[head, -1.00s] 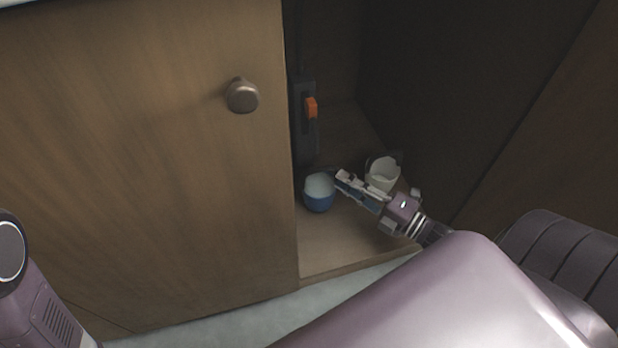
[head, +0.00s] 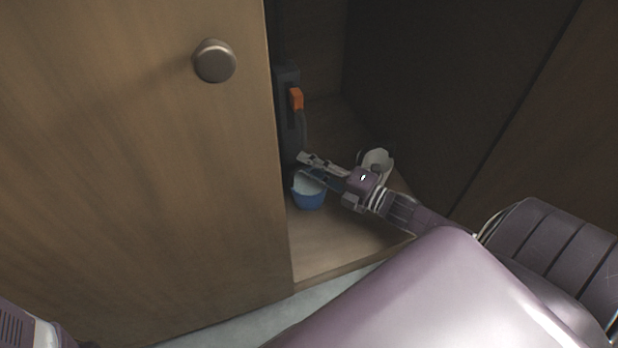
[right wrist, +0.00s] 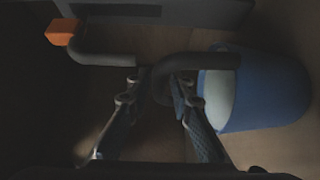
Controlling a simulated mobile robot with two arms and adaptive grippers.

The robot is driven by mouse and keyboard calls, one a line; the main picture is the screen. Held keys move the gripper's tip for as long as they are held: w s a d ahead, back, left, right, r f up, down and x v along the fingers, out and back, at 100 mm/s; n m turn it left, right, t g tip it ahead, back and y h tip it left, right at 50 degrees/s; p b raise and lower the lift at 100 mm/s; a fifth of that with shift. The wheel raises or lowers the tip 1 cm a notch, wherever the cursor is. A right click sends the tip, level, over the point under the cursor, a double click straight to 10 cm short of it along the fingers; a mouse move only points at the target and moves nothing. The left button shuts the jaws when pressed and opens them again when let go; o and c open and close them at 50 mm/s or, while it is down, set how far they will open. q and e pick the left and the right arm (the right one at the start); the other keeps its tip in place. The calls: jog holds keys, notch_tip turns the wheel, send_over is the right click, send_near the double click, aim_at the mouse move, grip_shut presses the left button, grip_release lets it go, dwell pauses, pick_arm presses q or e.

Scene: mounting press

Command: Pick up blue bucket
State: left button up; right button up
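The blue bucket (head: 308,197) stands on the cabinet floor just inside the opening, with its pale inside showing. My right gripper (head: 306,167) reaches in from the right, with its fingers over the bucket's upper rim in the head view, hiding part of it. In the right wrist view the fingers (right wrist: 153,92) are apart with nothing seen held between them. There the blue bucket (right wrist: 268,90) lies to the right of the right finger. My left gripper is out of view.
A dark device with an orange part (head: 296,98) stands behind the bucket; its orange part also shows in the right wrist view (right wrist: 62,32). A white container (head: 376,163) stands to the right, partly behind my right arm. The wooden door (head: 130,180) borders the opening on the left.

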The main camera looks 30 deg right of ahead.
grip_shut()
jog(key=shift+r, duration=0.15)
dwell(0.4)
jog(key=shift+w+r, duration=0.1)
